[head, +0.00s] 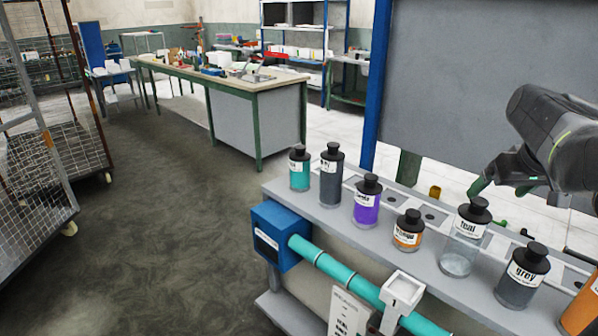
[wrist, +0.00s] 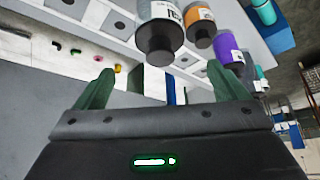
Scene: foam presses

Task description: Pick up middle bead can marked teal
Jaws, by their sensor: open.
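The can labelled "teal" (head: 462,246) stands upright on the grey shelf, with a black cap and a clear body that looks mostly empty. In the wrist view it (wrist: 159,12) shows at the top centre, cap toward me. My gripper (wrist: 163,86) is open and empty, its green fingers spread apart. The can lies beyond the fingertips, not between them. In the head view my gripper hangs behind the shelf row at right, apart from the cans. A teal-filled can (head: 299,172) stands at the row's far left; its label is too small to read.
Neighbours are a small orange can (head: 408,235) on the left and a can labelled "grey" (head: 521,280) on the right. Farther left stand a purple can (head: 366,206) and a tall dark can (head: 331,178). A grey panel (head: 470,90) rises behind. A teal pipe (head: 340,272) runs below.

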